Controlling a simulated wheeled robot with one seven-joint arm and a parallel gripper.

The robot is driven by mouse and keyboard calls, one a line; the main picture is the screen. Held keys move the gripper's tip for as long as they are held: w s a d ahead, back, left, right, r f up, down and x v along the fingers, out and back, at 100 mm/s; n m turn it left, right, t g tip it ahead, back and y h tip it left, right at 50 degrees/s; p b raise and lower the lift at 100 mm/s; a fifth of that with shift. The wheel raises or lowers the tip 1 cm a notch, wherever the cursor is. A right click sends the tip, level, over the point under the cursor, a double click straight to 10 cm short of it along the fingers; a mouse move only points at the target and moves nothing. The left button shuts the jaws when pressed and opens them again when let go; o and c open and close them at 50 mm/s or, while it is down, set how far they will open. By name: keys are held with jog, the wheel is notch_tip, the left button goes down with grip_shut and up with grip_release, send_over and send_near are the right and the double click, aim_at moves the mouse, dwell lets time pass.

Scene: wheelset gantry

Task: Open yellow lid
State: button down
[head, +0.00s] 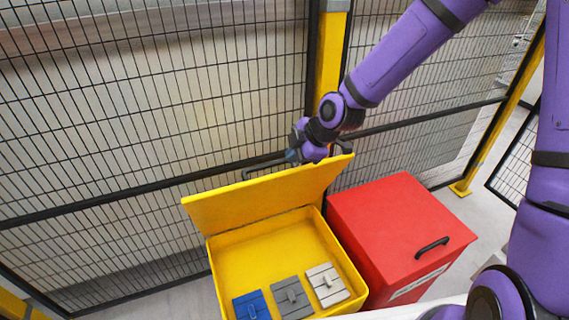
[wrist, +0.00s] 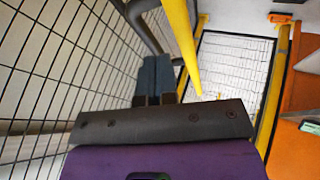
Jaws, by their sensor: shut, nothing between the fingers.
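The yellow lid (head: 265,195) of the yellow box (head: 340,262) stands raised at the back, so the box is open. A dark handle (head: 262,165) shows behind the lid's upper edge, and it also shows in the wrist view (wrist: 146,22). My gripper (head: 293,156) is at the lid's top edge, on the far side by the handle; the lid partly hides it. In the wrist view its fingers (wrist: 155,80) are together and empty, beside the yellow lid edge (wrist: 182,45). Whether they touch the handle or lid, I cannot tell.
Inside the box lie a blue block (head: 251,306), a dark grey block (head: 291,298) and a light grey block (head: 327,285). A closed red box (head: 385,225) with a black handle stands close on the right. Mesh fence (head: 150,90) and a yellow post (head: 330,60) are behind.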

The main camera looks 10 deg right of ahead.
jog(key=shift+x, duration=2.65)
jog(key=w+a+r+g, duration=0.1)
jog(key=w+a, duration=0.1)
jog(key=w, duration=0.5)
jog(key=w+a+r+g+h, duration=0.1)
jog(key=w+a+r, duration=0.1)
jog(key=w, duration=0.5)
jog(key=shift+m+g, duration=0.3)
